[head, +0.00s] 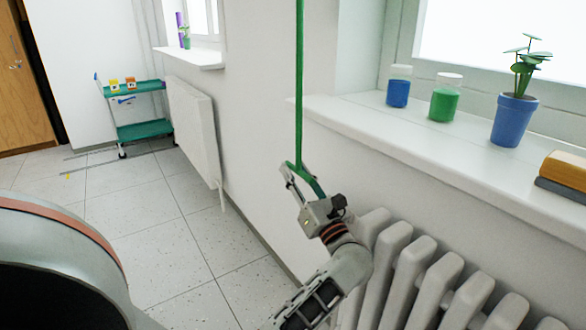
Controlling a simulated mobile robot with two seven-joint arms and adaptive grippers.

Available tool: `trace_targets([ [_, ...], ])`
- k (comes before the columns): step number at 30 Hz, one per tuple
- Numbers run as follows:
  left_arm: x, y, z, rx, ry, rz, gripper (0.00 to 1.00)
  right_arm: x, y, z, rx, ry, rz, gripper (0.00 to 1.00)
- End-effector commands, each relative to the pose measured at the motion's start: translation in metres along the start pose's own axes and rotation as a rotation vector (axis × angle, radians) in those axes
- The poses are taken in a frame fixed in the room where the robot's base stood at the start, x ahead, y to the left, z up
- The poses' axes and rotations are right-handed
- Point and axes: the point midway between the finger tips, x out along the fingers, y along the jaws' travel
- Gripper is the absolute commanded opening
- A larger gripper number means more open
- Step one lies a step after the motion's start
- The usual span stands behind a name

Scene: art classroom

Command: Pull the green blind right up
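A green cord (299,80) hangs straight down from the top edge of the head view, in front of the white wall between the two windows. The green blind itself is not in view.
A white radiator (400,265) stands below. A trolley (143,130) stands at the back left.

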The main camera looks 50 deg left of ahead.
Motion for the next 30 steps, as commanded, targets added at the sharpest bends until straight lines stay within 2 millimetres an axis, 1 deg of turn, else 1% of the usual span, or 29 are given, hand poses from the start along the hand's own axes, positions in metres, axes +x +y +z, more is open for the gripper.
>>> trace_targets([
  [1,0.007,0.000,-0.001,0.002,-0.001,0.001,0.28,0.000,-0.001,0.001,0.006,-0.002,-0.001,0.40],
  [3,0.013,0.000,-0.001,0.002,-0.002,0.000,0.28,0.000,-0.001,0.002,0.011,-0.001,-0.002,0.40],
  [6,0.019,0.000,0.000,0.001,-0.001,-0.001,0.28,0.000,-0.002,0.002,0.016,0.000,-0.003,0.40],
  [15,0.021,0.000,0.000,0.001,-0.001,-0.001,0.28,0.000,-0.002,0.001,0.017,0.001,-0.004,0.40],
  [17,0.021,0.000,0.000,0.001,-0.001,-0.001,0.12,0.000,-0.002,0.001,0.017,0.001,-0.004,0.40],
  [18,0.021,0.000,0.000,0.002,-0.001,-0.001,0.02,0.000,-0.002,0.001,0.017,0.001,-0.004,0.40],
  [19,0.021,0.000,0.000,0.002,-0.001,-0.001,0.00,0.000,-0.002,0.001,0.017,0.001,-0.004,0.40],
  [24,0.021,0.000,0.001,0.001,-0.001,-0.001,0.00,0.000,-0.002,0.000,0.016,0.003,-0.004,0.40],
  [26,0.024,0.001,0.006,-0.002,-0.001,0.000,0.00,0.000,-0.003,-0.004,0.008,0.011,-0.004,0.40],
  [28,0.029,0.004,0.019,-0.008,-0.001,0.003,0.00,0.000,-0.001,-0.014,-0.022,0.023,0.000,0.40],
  [29,0.032,0.005,0.026,-0.011,-0.002,0.004,0.00,0.000,0.001,-0.018,-0.046,0.026,0.005,0.40],
  [30,0.036,0.008,0.037,-0.014,-0.003,0.006,0.00,-0.003,0.011,-0.016,-0.101,0.009,0.020,0.40],
])
